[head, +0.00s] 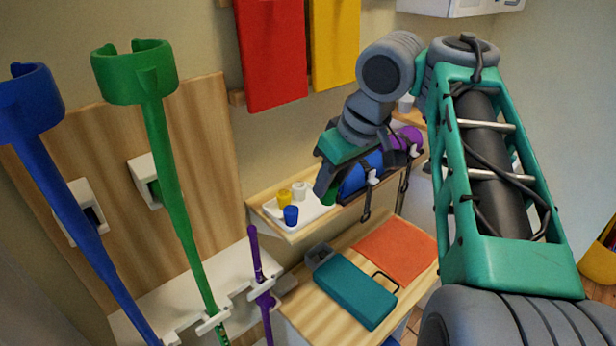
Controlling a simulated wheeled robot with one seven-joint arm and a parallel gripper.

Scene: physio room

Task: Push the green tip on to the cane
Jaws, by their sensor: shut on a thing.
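My gripper (327,192) is shut on a small green tip (329,197), mostly hidden between the fingers. It is above the right end of a white tray (316,212) on the wooden shelf. A thin purple cane (256,255) stands in a white rack holder to the left of and below my gripper, with its narrow end up. The green tip is well apart from it. A green crutch (168,185) with an open cuff stands in the rack further left, its lower end cut off by the picture edge.
A yellow tip (284,197), a white tip (299,190) and a blue tip (291,215) are on the tray. A blue crutch (75,210) stands far left. A teal case (350,288) and an orange mat (395,250) lie on the lower wooden top. Blue and purple rolls are behind my gripper.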

